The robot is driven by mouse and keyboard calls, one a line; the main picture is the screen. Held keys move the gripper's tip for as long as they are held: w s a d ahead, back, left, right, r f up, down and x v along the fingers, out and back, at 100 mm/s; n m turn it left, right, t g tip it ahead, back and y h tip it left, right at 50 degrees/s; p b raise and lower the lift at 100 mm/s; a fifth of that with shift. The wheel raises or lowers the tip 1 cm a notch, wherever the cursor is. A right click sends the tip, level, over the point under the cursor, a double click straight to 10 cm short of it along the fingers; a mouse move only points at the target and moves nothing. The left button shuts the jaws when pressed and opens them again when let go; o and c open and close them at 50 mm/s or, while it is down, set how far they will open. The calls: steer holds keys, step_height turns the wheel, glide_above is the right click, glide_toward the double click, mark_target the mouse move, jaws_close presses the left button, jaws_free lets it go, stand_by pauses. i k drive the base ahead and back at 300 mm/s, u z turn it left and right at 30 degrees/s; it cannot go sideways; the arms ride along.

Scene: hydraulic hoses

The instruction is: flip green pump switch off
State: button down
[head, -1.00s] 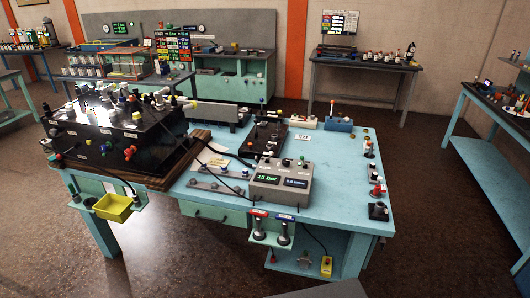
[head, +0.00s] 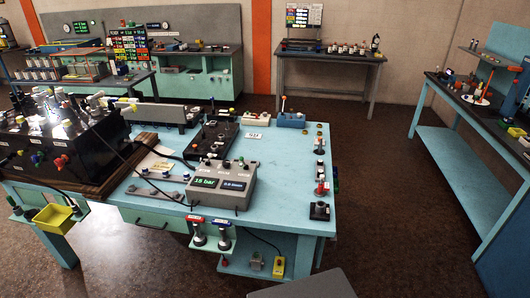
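The teal workbench (head: 270,190) stands in the middle of the head view. A small green part (head: 336,178) shows at the right edge. I cannot tell which of these is the green pump switch, or its position. My gripper is not in view.
A black manifold block (head: 60,150) with hoses fills the bench's left end. A yellow bin (head: 53,218) hangs at the front left. Another teal bench (head: 450,135) stands at far right. Brown floor between the benches is clear.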

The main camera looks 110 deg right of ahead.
mark_target(241, 158)
steer(key=z, duration=0.05)
steer(key=k, duration=0.35)
steer(key=z, duration=1.55)
steer(key=i, duration=1)
